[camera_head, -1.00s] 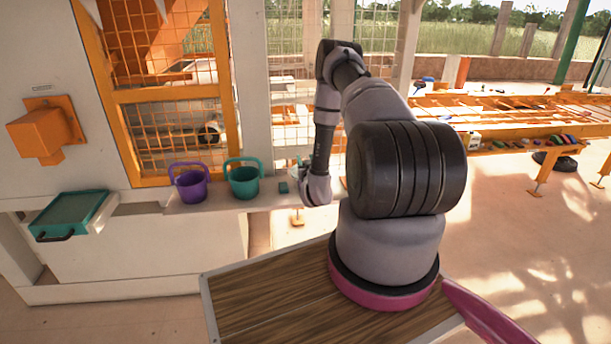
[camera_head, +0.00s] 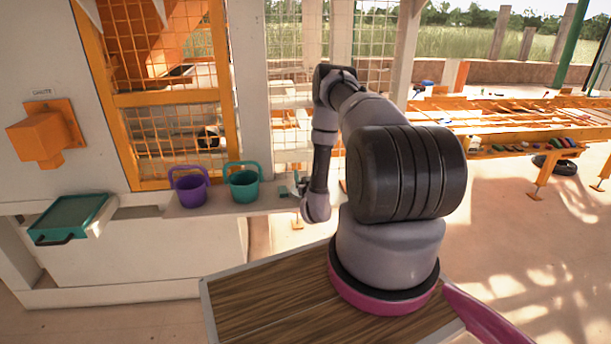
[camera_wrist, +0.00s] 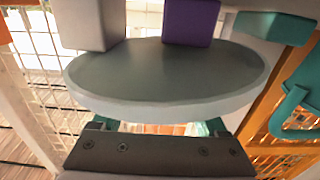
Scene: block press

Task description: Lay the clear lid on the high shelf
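The clear lid is a round grey-tinted disc (camera_wrist: 165,82) that fills the middle of the wrist view, right in front of my gripper (camera_wrist: 162,127). Teal finger parts show at both sides below its rim. The fingers run behind the disc, so their tips and the grip point are hidden; the lid appears held. In the head view my gripper (camera_head: 301,184) is partly hidden by my wrist, near the right end of a pale ledge (camera_head: 222,210). I cannot tell which surface is the high shelf.
A grey block (camera_wrist: 92,22), a purple block (camera_wrist: 190,20) and a teal block (camera_wrist: 272,27) are close to the lid's edge. A purple bucket (camera_head: 190,190) and a teal bucket (camera_head: 243,186) stand on the ledge. Wire mesh (camera_head: 292,125) rises behind.

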